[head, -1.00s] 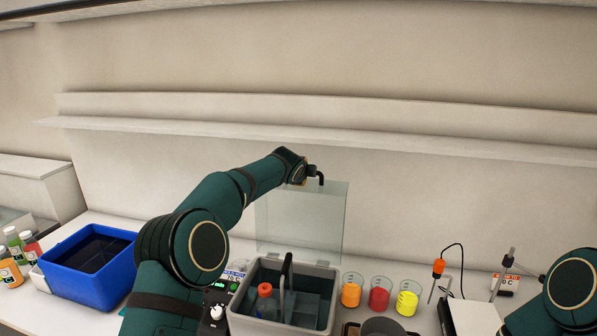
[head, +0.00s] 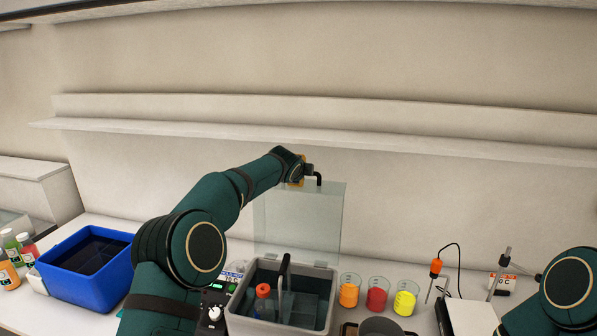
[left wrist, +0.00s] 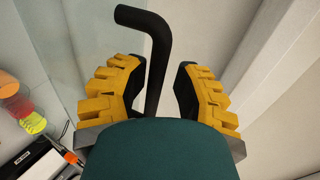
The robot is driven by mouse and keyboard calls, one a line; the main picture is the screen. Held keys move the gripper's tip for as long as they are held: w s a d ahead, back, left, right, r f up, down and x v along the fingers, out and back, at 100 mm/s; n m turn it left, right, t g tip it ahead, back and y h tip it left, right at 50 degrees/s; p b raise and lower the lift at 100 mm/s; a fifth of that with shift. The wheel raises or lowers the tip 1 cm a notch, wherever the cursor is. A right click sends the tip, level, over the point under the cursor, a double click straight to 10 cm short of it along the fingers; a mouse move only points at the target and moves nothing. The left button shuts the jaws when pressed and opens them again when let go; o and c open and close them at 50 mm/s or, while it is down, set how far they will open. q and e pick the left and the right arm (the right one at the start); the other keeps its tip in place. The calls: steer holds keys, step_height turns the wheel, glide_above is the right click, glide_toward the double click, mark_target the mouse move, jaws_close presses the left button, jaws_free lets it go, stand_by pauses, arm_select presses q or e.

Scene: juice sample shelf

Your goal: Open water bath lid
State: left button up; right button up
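The water bath (head: 240,322) is a grey box with its clear lid (head: 298,222) standing upright at the back edge, so the bath is open. A bottle with an orange-red cap (head: 263,291) and a dark upright rod show inside. My left gripper (head: 306,176) is at the lid's top edge, by the black bent handle (head: 318,179). In the left wrist view the handle (left wrist: 155,50) passes between the two yellow fingers of the gripper (left wrist: 161,80). The fingers are apart, with a gap to the right of the handle. My right gripper is out of view.
A blue bin (head: 85,292) stands left of the bath, with juice bottles (head: 12,245) beyond it. Beakers of orange, red and yellow liquid (head: 377,297) stand to the right. A probe with an orange grip (head: 436,268) stands farther right. A wall shelf (head: 300,140) runs above.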

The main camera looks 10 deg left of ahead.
arm_select(q)
steer(key=shift+f, duration=0.65)
steer(key=shift+s+d, duration=0.1)
steer(key=shift+s, duration=0.05)
steer(key=r+v, duration=0.1)
steer(key=v, duration=1.1)
